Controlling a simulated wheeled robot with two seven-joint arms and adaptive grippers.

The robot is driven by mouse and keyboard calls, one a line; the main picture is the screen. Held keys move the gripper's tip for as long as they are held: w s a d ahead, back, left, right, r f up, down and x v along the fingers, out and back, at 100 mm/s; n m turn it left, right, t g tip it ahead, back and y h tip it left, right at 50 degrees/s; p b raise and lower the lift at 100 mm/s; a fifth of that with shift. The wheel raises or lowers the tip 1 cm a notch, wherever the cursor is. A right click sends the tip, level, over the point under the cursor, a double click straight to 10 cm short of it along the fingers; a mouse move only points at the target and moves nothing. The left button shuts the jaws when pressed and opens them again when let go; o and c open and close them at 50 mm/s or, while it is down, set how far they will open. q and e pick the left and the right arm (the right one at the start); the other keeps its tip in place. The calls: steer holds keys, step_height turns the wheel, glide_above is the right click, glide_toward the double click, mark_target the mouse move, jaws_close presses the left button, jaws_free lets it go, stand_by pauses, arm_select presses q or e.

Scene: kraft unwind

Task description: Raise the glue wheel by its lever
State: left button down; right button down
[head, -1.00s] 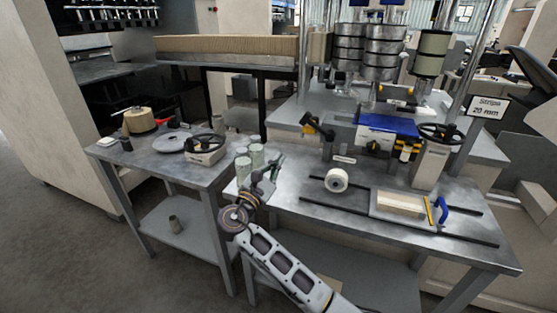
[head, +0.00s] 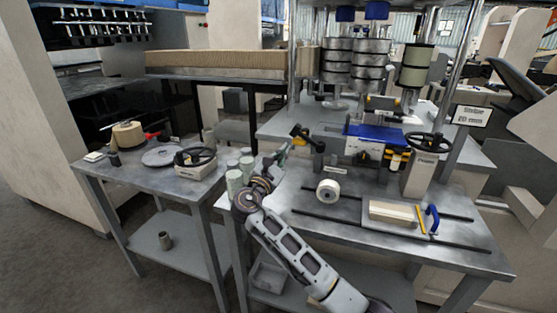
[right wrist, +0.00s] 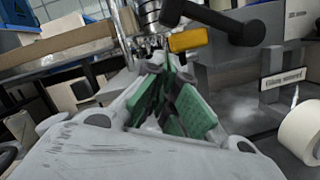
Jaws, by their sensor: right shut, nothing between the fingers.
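A black lever with a round knob and a yellow band (head: 308,139) slants up to the left from the machine on the bench. It shows large at the top of the right wrist view (right wrist: 212,20). The blue-topped unit (head: 374,134) stands right of it; I cannot clearly make out the glue wheel. My right gripper (head: 284,151) is just left of the lever and slightly lower, apart from it. Its green-padded fingers (right wrist: 176,98) are shut and empty, pointing toward the lever's underside. My left gripper is out of view.
Pale green cylinders (head: 236,176) stand close to my right arm at the bench's left edge. A white roll (head: 328,190) and a board with a wooden block (head: 392,211) lie on the bench. A black handwheel (head: 428,142) is at right. A side table (head: 135,178) stands left.

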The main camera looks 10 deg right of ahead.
mark_target(307, 136)
steer(key=shift+s+d+r, duration=0.15)
steer(key=shift+d+r, duration=0.1)
steer(key=shift+r, duration=0.2)
steer(key=shift+s+d+r, duration=0.15)
steer(key=shift+d+r, duration=0.05)
steer(key=shift+r, duration=0.25)
steer(key=shift+d, duration=0.1)
